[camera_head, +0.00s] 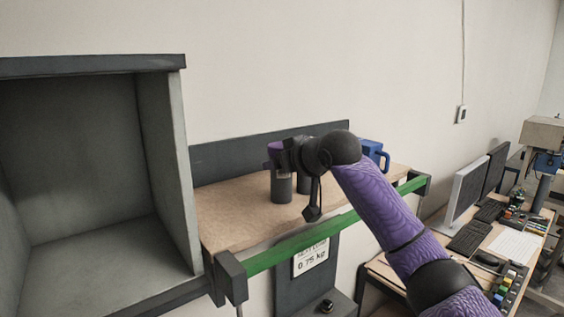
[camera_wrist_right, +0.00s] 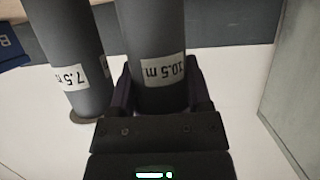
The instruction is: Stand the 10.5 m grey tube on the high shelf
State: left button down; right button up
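The 10.5 m grey tube (camera_wrist_right: 156,45) is between the fingers of my right gripper (camera_wrist_right: 160,95) in the right wrist view, its label upside down there. The fingers appear to touch it on both sides. In the head view this grey tube (camera_head: 281,187) looks upright on the brown shelf board (camera_head: 235,215), with my right gripper (camera_head: 283,156) at its upper part. A second grey tube, labelled 7.5 m (camera_wrist_right: 70,60), stands close beside it, partly hidden behind my gripper in the head view. My left gripper is not in view.
A blue mug (camera_head: 374,152) stands to the right on the board. A grey open cabinet (camera_head: 165,150) is at the left, near the board's left end. A green rail (camera_head: 300,243) runs along the front, above a 0.75 kg sign (camera_head: 311,258). A desk with monitors is at the right.

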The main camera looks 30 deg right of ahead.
jog(key=shift+o, duration=0.6)
jog(key=b+v, duration=0.5)
jog(key=v, duration=0.7)
jog(key=shift+r, duration=0.15)
